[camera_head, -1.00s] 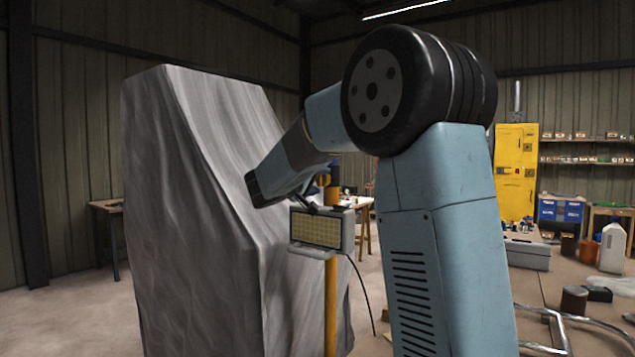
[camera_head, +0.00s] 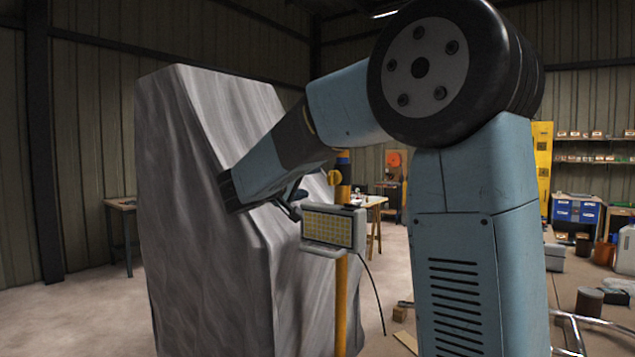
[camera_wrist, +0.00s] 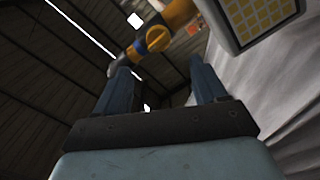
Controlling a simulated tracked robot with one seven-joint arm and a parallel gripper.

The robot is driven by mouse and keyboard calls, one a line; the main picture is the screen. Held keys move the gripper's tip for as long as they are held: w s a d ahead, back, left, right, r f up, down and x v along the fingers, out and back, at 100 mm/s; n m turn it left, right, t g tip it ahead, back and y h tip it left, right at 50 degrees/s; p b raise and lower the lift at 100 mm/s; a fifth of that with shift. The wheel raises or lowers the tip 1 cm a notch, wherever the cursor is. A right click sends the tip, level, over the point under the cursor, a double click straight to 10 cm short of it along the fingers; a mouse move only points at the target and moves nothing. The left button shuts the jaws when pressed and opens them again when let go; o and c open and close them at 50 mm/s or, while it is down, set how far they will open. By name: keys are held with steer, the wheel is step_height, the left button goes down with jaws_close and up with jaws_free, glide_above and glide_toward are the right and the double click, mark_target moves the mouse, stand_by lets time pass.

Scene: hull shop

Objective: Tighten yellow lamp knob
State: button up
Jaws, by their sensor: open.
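The yellow lamp knob (camera_head: 334,177) sits near the top of a yellow pole (camera_head: 341,300), above the lamp (camera_head: 334,229) with its panel of yellow cells. The lamp's corner (camera_wrist: 262,20) fills the upper right there. My gripper (camera_wrist: 162,80) is open and empty. Its two fingers point toward the pole, with the knob beyond the gap and apart from them.
A tall grey draped block (camera_head: 200,230) stands close behind and left of my forearm. A black cable (camera_head: 376,290) hangs from the lamp. Metal tubes (camera_head: 585,322) and a dark canister (camera_head: 588,301) lie at right. Open floor shows at far left (camera_head: 80,310).

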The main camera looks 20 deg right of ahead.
steer(key=v, duration=0.3)
steer(key=shift+s+a, duration=0.1)
steer(key=shift+a, duration=0.15)
steer(key=s+d+f+g+y, duration=0.3)
steer(key=s+d+f, duration=0.2)
steer(key=s, duration=0.4)
steer(key=s+d+f+g+y, duration=0.3)
steer(key=s+d+f, duration=0.2)
steer(key=s, duration=0.4)
steer(key=s+a+f+y, duration=0.3)
steer(key=s+f+y, duration=0.1)
steer(key=s, duration=0.3)
steer(key=s+a+f+m+t+y, duration=0.1)
steer(key=s+a+f+y, duration=0.2)
steer(key=s, duration=0.4)
steer(key=shift+s+f+y, duration=0.3)
steer(key=shift+f+y, duration=0.3)
steer(key=shift+y, duration=0.2)
